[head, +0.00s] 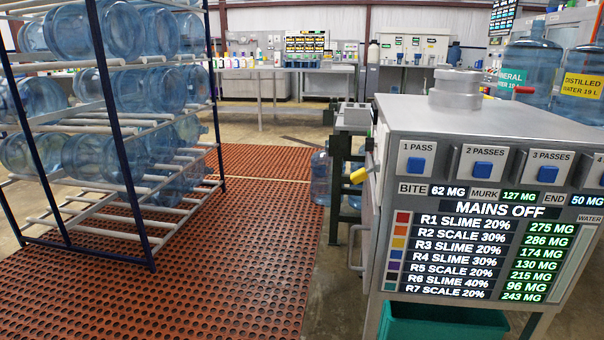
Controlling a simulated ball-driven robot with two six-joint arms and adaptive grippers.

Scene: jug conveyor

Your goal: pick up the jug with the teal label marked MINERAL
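The jug with the teal label (530,58) is a clear blue water jug at the upper right of the head view. It stands upright behind the grey control cabinet. Its label shows the letters NERAL and WATER 19 L; the label's left part and the jug's lower part are hidden or cut off from sight. A jug with a yellow DISTILLED label (582,88) stands just to its right. Neither of my grippers shows in the head view.
The grey cabinet (440,118) with buttons and a MAINS OFF display fills the right foreground. A rack (112,120) of clear jugs stands at left on red perforated matting (262,215). A teal bin (440,322) sits under the cabinet. The middle floor is open.

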